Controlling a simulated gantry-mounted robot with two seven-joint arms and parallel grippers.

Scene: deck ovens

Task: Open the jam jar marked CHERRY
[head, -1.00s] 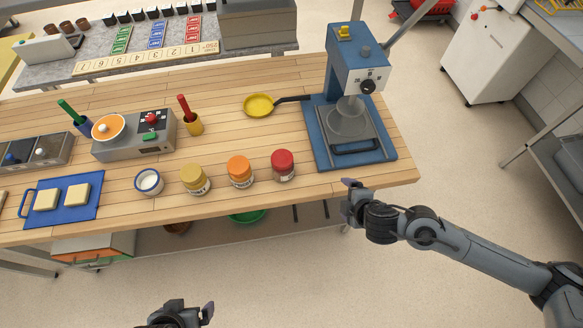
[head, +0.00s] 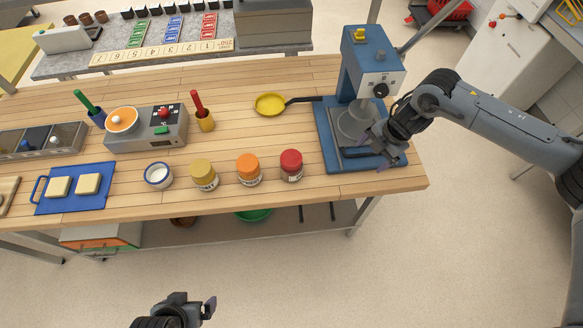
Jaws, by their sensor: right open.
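Three jars stand upright in a row near the table's front edge: one with a yellow lid (head: 204,173), one with an orange lid (head: 248,168) and one with a red lid (head: 291,164). All three have their lids on. Their labels are too small to read, so I cannot tell which says CHERRY. My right gripper (head: 382,153) is open and empty, in front of the blue machine, to the right of the red-lidded jar and apart from it. My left gripper (head: 196,308) is low in the view, in front of the table; its opening is unclear.
The blue machine (head: 366,82) stands at the table's right end, partly behind my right gripper. A yellow pan (head: 270,103) lies behind the jars. A white-filled cup (head: 158,176) and a blue board (head: 44,204) with pale blocks are to the left.

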